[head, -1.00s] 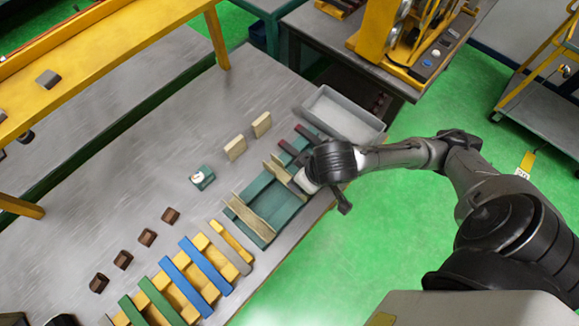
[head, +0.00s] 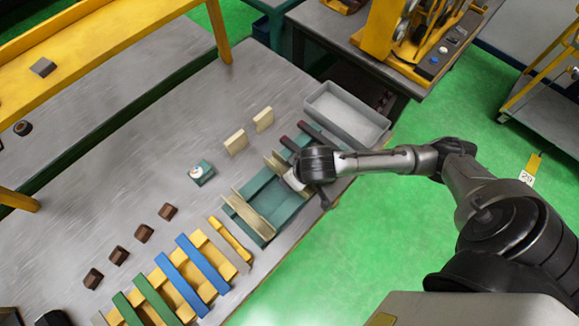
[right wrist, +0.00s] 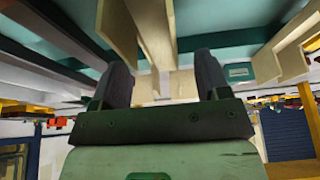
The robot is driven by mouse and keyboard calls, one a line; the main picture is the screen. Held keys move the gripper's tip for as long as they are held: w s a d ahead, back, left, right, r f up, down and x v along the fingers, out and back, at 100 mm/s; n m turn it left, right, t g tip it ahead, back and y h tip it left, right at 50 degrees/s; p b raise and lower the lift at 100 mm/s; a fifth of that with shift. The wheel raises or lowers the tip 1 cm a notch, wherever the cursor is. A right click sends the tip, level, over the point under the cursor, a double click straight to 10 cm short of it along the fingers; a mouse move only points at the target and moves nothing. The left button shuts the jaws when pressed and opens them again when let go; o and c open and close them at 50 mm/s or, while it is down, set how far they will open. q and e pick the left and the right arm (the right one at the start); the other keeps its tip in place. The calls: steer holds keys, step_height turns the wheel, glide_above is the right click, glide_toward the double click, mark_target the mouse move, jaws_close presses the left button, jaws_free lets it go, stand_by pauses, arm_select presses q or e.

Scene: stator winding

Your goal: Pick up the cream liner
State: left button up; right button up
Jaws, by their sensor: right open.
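Thin cream liners stand in several places. In the head view, two stand upright on the grey table, one nearer (head: 235,142) and one farther (head: 264,119). Others stand in the teal fixture (head: 283,205), a long one (head: 248,213) and shorter ones (head: 275,164) beside my right gripper (head: 289,181). My right arm hides part of that fixture end. In the right wrist view, the right gripper (right wrist: 161,65) has its two dark fingers apart. Cream pieces (right wrist: 154,25) lie beyond and between the fingertips; contact is unclear. I cannot see my left gripper.
An empty grey bin (head: 345,115) stands at the table corner, close to my right arm. Brown blocks (head: 143,233) and a small teal device (head: 201,173) sit on the table. The table's middle left is clear.

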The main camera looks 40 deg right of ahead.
steer(key=shift+x, duration=1.55)
steer(key=shift+c, duration=0.2)
steer(key=c, duration=0.8)
